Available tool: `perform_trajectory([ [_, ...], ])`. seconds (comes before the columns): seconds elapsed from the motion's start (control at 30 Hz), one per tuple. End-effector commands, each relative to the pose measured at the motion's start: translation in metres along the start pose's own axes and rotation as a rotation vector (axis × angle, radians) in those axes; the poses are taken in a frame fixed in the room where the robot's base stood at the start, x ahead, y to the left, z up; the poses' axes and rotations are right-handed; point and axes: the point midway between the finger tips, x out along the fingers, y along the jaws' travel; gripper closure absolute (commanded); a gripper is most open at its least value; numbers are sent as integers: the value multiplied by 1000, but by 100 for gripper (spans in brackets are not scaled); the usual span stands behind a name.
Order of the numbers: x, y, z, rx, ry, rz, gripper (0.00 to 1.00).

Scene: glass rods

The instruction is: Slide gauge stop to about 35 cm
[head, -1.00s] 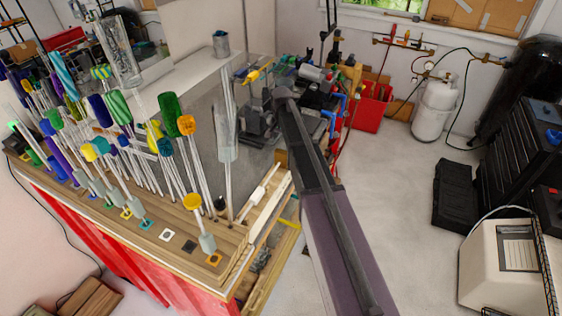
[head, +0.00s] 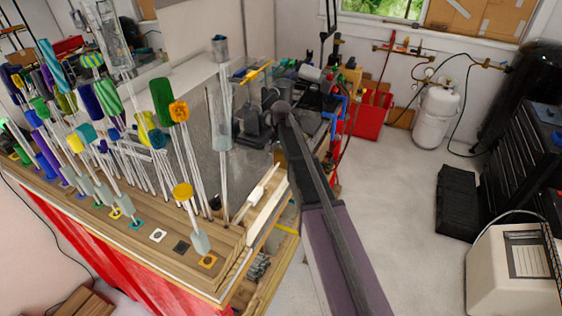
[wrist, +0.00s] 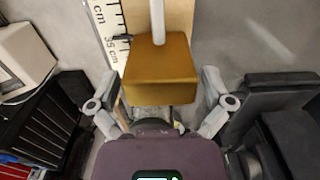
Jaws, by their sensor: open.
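In the wrist view a golden-brown block (wrist: 160,72), which looks like the gauge stop, sits in front of a pale rod. A white scale (wrist: 106,28) with black marks runs beside it at the upper left. A "35 cm" label shows beside the block's upper left, near a small dark pointer. My gripper (wrist: 160,97) is open, with one finger on each side of the block. I cannot tell whether either finger touches it. In the head view my arm hides part of the bench, and I cannot make out the block or fingertips there.
A wooden rack (head: 225,262) holding several glass rods with coloured ends stands left of my arm. A clear tube (head: 224,110) rises near its right end. A red container (head: 367,117), a white tank (head: 437,112) and a black tool chest (head: 520,150) stand beyond. Floor between is clear.

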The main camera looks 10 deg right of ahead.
Motion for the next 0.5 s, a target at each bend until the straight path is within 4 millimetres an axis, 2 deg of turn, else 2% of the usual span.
perform_trajectory([
  [0.2,10,0,0,-1,0,0,0],
  [0.5,11,-1,1,-2,0,0,0],
])
